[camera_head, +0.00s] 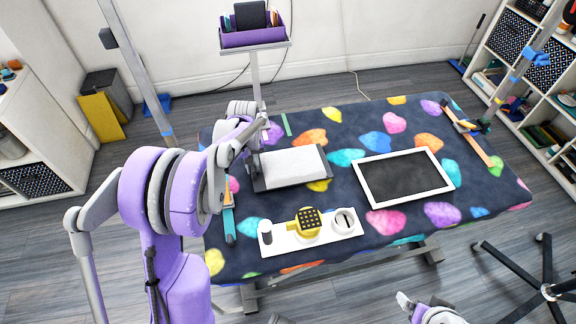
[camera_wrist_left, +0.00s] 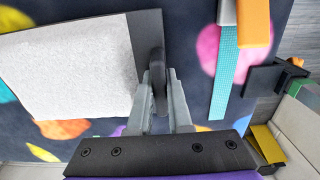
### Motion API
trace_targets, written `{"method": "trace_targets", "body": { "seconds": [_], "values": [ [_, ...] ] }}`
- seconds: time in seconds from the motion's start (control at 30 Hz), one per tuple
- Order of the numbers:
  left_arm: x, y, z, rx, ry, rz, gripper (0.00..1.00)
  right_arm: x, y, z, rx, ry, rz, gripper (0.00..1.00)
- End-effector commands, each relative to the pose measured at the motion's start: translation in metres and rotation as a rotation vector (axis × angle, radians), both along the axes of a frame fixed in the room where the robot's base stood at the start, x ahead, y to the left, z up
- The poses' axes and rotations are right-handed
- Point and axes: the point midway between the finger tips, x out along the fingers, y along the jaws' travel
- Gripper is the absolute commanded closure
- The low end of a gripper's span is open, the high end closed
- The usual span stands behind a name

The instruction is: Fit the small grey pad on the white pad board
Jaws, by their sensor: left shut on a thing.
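The small grey pad (camera_head: 259,183) lies flat on the patterned table, with a white fleecy sheet covering most of its top. Its grey border and upright dark handle (camera_wrist_left: 158,68) show in the left wrist view. My left gripper (camera_head: 252,158) is at its left edge; in the left wrist view its fingers (camera_wrist_left: 160,95) are shut on the handle. The white pad board (camera_head: 361,183), a white frame around a dark panel, lies flat to the right, apart from the pad. Part of my right arm's end (camera_head: 432,312) shows at the bottom edge; its fingers are unclear.
A teal strap (camera_head: 229,224) lies at the left edge. A narrow gap separates pad and board.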

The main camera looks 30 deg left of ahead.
Motion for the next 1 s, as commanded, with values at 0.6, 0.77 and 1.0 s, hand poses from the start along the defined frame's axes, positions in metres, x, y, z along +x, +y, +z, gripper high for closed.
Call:
{"method": "trace_targets", "body": {
  "seconds": [0.6,0.77,1.0],
  "values": [
    [0.000,0.000,0.026,0.000,0.000,0.000,1.00,0.004,0.000,0.016,0.000,-0.007,0.000,0.08],
    [0.000,0.000,0.033,0.000,0.000,0.000,1.00,0.005,0.000,0.021,0.000,-0.009,0.000,0.08],
    [0.000,0.000,0.042,0.000,0.000,0.000,1.00,0.006,0.000,0.026,0.000,-0.012,0.000,0.08]
  ]
}}
